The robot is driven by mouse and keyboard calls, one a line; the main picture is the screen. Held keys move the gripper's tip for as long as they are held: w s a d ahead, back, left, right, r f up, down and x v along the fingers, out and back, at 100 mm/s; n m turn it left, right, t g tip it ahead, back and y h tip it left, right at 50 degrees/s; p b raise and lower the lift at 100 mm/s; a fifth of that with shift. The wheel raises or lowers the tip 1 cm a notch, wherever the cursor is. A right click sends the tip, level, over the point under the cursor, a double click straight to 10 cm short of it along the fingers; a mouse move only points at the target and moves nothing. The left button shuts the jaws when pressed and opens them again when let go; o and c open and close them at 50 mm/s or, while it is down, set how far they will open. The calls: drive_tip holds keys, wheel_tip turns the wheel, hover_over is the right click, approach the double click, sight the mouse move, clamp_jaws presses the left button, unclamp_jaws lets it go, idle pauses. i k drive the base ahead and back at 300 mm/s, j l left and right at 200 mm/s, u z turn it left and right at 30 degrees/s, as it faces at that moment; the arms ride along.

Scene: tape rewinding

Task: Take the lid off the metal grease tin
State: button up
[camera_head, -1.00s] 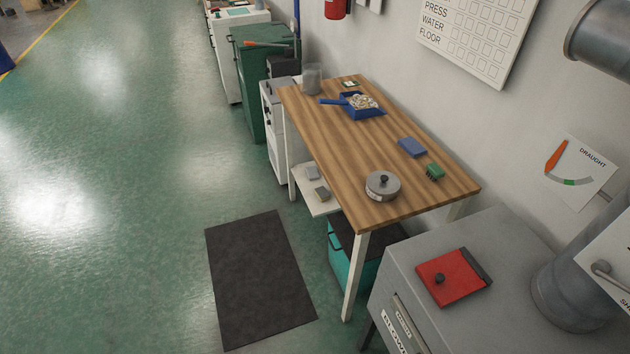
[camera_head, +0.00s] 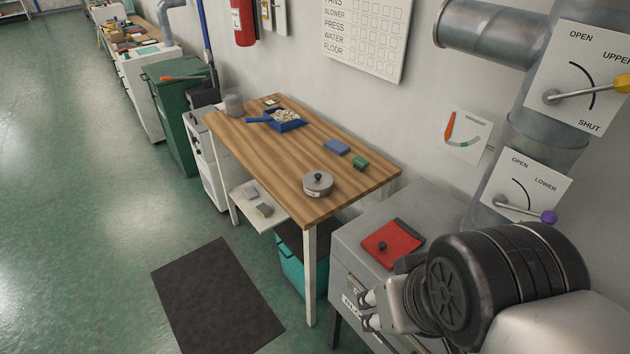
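The metal grease tin (camera_head: 319,190) is a low, round grey tin with a small label on its front. It stands upright near the front end of the wooden workbench (camera_head: 268,155). Its lid (camera_head: 312,180) is on it, with a dark round knob in the middle. My gripper (camera_head: 369,310) is in the lower right, in front of the grey cabinet and well apart from the tin. Its two fingers are spread, and nothing shows between them.
A blue dustpan (camera_head: 289,126) with scraps, a blue block (camera_head: 337,147) and a green brush-like block (camera_head: 360,162) lie on the bench. A red plate (camera_head: 391,244) lies on the grey cabinet (camera_head: 350,236). Levers (camera_head: 535,213) are on the right. A dark mat (camera_head: 215,300) covers the floor.

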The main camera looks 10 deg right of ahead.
sight(317, 180)
drive_tip(key=i+j+z, duration=0.15)
drive_tip(key=i+j, duration=0.4)
drive_tip(key=i, duration=0.25)
drive_tip(key=i+j+z, duration=0.15)
drive_tip(key=i+j, duration=0.5)
drive_tip(key=i, duration=0.1)
